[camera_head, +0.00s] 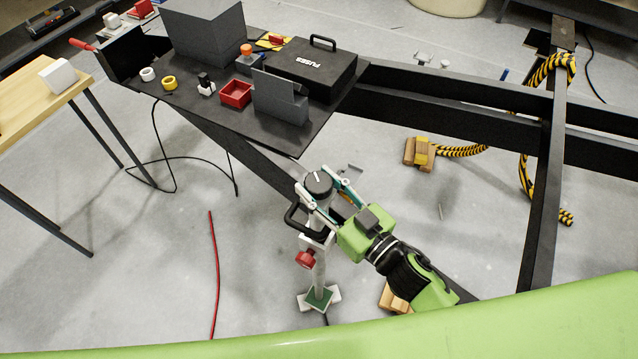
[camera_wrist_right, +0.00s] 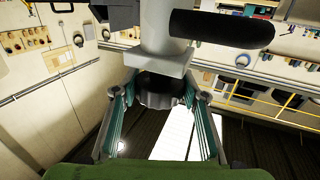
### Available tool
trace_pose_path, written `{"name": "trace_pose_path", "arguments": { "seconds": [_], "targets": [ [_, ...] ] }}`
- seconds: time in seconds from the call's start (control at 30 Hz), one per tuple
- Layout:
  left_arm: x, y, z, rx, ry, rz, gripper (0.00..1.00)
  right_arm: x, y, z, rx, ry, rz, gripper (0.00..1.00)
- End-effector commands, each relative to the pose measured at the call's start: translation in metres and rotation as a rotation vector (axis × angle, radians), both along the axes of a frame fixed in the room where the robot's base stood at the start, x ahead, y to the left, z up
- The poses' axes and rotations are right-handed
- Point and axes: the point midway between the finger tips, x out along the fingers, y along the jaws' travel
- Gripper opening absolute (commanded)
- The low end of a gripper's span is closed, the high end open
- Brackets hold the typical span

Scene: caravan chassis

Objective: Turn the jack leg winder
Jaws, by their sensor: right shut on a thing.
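The jack leg (camera_head: 319,268) stands upright on its foot with a green top. Its winder, a round black knob (camera_head: 319,184) with a white line on top, sits at the upper end. A black loop handle (camera_head: 295,220) sticks out to the left below it, and a red knob (camera_head: 305,259) is lower down. My right gripper (camera_head: 312,178) comes from the lower right with one finger on each side of the winder and is shut on it. The right wrist view shows the dark ribbed winder (camera_wrist_right: 160,92) between the teal-sided fingers. My left gripper is not in view.
The black chassis deck (camera_head: 299,135) lies behind the leg, with a fuse box (camera_head: 312,68), a red tray (camera_head: 236,93) and grey boxes on it. Wooden blocks (camera_head: 419,153) and a red cable (camera_head: 214,275) are on the floor. A wooden table (camera_head: 45,92) stands left.

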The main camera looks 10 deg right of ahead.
Motion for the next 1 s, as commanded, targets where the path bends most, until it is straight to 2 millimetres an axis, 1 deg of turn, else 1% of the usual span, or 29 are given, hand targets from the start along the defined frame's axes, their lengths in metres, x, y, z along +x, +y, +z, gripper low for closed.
{"name": "trace_pose_path", "arguments": {
  "seconds": [0.33,0.8,0.83,0.9,1.0],
  "targets": [
    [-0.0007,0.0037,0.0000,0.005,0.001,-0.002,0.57,0.0007,-0.0007,0.0009,0.003,-0.001,-0.002,0.19],
    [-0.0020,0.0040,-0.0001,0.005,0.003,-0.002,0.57,0.0011,-0.0011,0.0015,0.003,-0.001,-0.002,0.19],
    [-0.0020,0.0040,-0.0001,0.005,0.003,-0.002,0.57,0.0011,-0.0011,0.0016,0.003,-0.001,-0.002,0.43],
    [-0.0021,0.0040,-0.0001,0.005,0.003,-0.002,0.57,0.0011,-0.0011,0.0015,0.003,-0.001,-0.002,0.57],
    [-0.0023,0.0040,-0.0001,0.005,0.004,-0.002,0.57,0.0009,-0.0008,0.0012,0.002,-0.001,-0.002,0.57]
  ]
}}
